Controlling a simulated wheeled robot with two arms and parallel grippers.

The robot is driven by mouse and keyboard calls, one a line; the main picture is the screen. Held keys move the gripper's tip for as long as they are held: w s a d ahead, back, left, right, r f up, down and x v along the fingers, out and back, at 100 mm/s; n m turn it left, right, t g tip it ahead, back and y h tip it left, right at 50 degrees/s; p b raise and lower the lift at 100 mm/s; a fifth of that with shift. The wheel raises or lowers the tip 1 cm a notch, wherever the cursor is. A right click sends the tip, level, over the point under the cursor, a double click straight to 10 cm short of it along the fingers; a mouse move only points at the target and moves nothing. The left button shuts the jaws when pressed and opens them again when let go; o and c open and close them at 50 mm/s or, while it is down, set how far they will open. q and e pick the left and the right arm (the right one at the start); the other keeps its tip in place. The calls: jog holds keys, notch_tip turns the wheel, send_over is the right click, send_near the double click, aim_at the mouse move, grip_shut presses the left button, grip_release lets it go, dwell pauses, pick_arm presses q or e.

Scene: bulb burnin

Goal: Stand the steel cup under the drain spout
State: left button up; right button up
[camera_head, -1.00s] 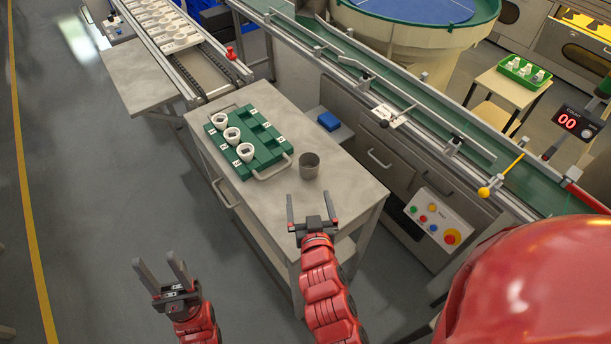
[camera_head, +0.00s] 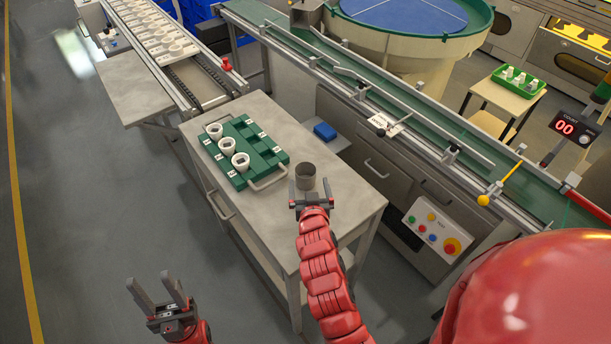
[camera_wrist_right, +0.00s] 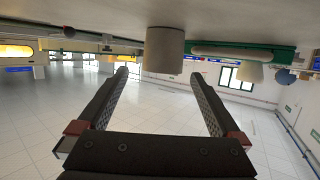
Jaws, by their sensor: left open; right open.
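The steel cup (camera_head: 306,168), a plain grey cylinder, stands upright near the right end of the steel worktable (camera_head: 262,215). My right gripper (camera_head: 310,184) is open at the near side of the cup, its fingers pointing toward it. In the right wrist view, which looks upside down, the cup (camera_wrist_right: 164,50) appears ahead, lined up between the two open fingers and not gripped. My left gripper (camera_head: 150,280) is open and empty over the floor, left of the worktable. I cannot make out the drain spout for certain.
A green tray (camera_head: 265,146) with several white pieces sits left of the cup. A conveyor rail (camera_head: 400,108) and a control panel (camera_head: 431,228) border the worktable's right side. The tabletop around the cup is mostly clear.

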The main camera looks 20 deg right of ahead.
aim_at(305, 165)
jog(key=shift+w+r+p, duration=0.15)
jog(key=shift+w+p, duration=0.15)
jog(key=shift+w, duration=0.2)
jog(key=p+x, duration=0.1)
jog(key=x, duration=0.2)
jog(key=shift+w, duration=0.15)
jog(key=shift+w+f, duration=0.25)
jog(key=shift+w, duration=0.2)
jog(key=c, duration=1.4)
jog(key=shift+r, duration=0.1)
